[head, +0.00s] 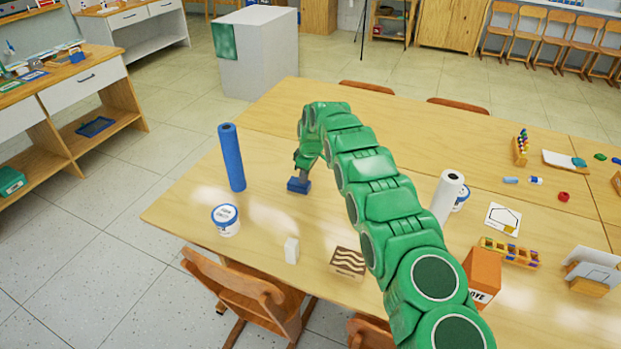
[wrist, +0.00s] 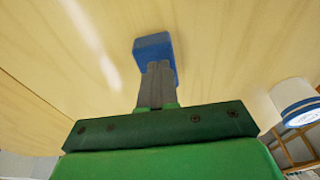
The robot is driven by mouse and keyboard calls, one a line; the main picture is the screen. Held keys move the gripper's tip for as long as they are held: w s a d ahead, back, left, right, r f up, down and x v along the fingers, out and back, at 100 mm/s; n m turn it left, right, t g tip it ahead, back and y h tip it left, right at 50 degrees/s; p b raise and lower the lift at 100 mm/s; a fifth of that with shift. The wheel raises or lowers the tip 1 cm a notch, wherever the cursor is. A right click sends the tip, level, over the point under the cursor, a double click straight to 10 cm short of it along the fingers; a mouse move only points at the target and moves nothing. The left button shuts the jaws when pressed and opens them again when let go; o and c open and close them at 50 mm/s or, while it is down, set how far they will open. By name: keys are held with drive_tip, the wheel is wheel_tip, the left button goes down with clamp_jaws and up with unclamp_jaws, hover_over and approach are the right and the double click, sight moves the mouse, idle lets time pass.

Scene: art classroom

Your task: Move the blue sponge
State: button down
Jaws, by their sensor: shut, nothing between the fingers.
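The blue sponge (head: 298,185) is a small block on the wooden table (head: 190,208), right of the tall blue roll. In the wrist view the blue sponge (wrist: 153,46) sits just beyond the fingertips. My gripper (head: 303,174) points down over the sponge in the head view, and its grey fingers (wrist: 157,72) are shut together in the wrist view. The fingers overlap the sponge's near side in the picture. I cannot tell whether they touch it. Nothing is held between them.
A white block (head: 291,250) and a wave-patterned box (head: 347,261) are nearer the front. A white roll (head: 446,197) stands right of my arm. Table between is clear.

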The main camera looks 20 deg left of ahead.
sight(297, 183)
drive_tip(key=shift+a, duration=1.35)
drive_tip(key=shift+f, duration=0.85)
drive_tip(key=shift+s+d+f, duration=0.1)
